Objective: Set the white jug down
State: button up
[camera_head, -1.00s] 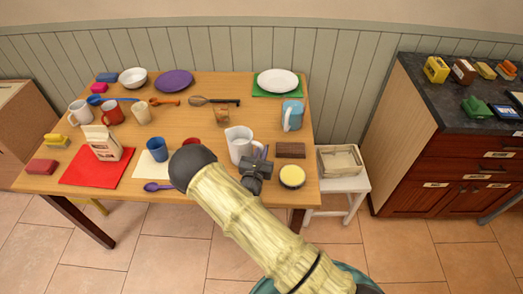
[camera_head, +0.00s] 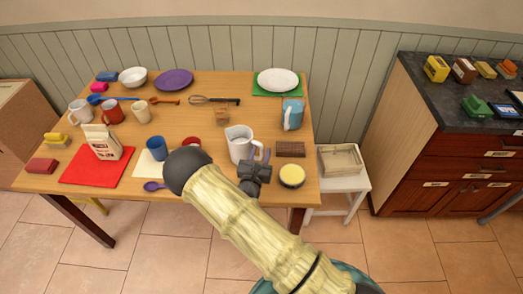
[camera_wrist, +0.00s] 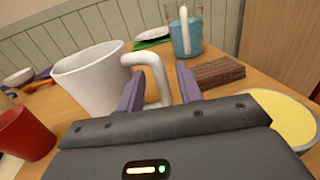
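The white jug (camera_head: 241,150) stands upright on the wooden table near its front right, and its base appears to rest on the tabletop. It also shows in the wrist view (camera_wrist: 88,78), with its handle (camera_wrist: 163,88) toward my gripper. My gripper (camera_head: 260,157) is just in front and to the right of the jug. In the wrist view its two purple fingers (camera_wrist: 160,90) are spread, with the handle between them and gaps visible. The lowest part of the handle is hidden by the gripper body.
A yellow-topped round tub (camera_head: 292,176) and a brown block (camera_head: 291,150) sit right of the jug. A blue jug (camera_head: 292,115) stands behind. A red cup (camera_wrist: 25,133) is close on the left. A whisk (camera_head: 215,100) lies farther back.

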jog(key=b+v, duration=0.1)
jog(key=v, duration=0.9)
jog(key=shift+a, duration=0.1)
